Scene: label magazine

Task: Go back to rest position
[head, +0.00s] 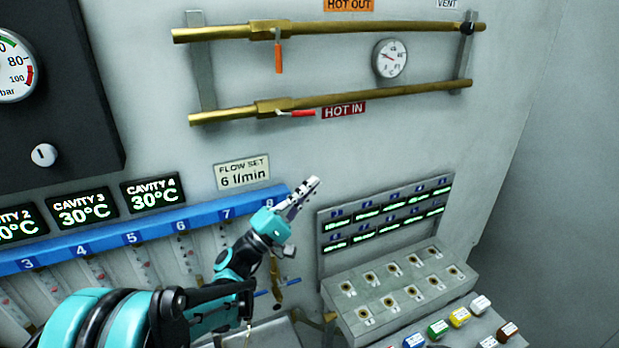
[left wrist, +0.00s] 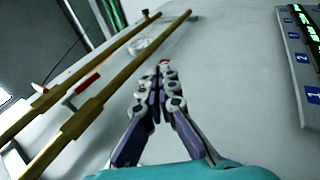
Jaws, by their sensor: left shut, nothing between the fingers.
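My left gripper (head: 306,190) is raised in front of the grey wall panel in the head view, between the blue numbered rail and the socket box. Its fingers are together with nothing between them, and they point up and to the right. In the left wrist view the gripper (left wrist: 160,80) also shows shut and empty, with its fingertips close together against the pale panel. My left arm comes in from the lower left of the head view. My right gripper shows in neither view.
Two brass pipes (head: 370,27) with valve levers run above the gripper. A blue rail (head: 150,226) with flow tubes lies left. A socket box (head: 395,290) with displays stands right, with several coloured labelled blocks (head: 460,317) in front. The panel right of the pipes is bare.

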